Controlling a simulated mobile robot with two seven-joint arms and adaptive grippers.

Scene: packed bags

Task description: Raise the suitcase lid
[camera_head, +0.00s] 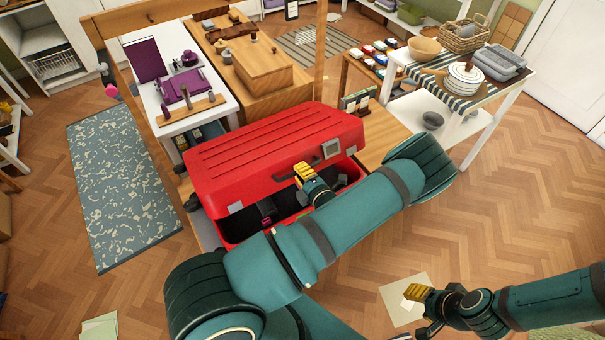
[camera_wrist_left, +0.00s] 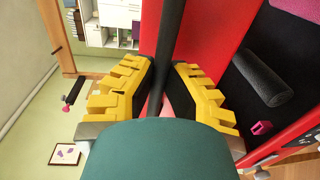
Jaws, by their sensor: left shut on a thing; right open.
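The red suitcase stands on a wooden table, its ribbed lid (camera_head: 270,145) partly raised and tilted over the dark interior of the base (camera_head: 240,228). My left gripper (camera_head: 304,172) is at the lid's front edge. A dark roll (camera_wrist_left: 262,75) and a small pink item (camera_wrist_left: 261,127) show inside. My right gripper (camera_head: 418,296) is open and empty, away from the suitcase at lower right.
A white table with purple items (camera_head: 180,85) stands behind left. Wooden posts frame the back. A patterned rug (camera_head: 120,185) lies at left. Floor at right is mostly clear.

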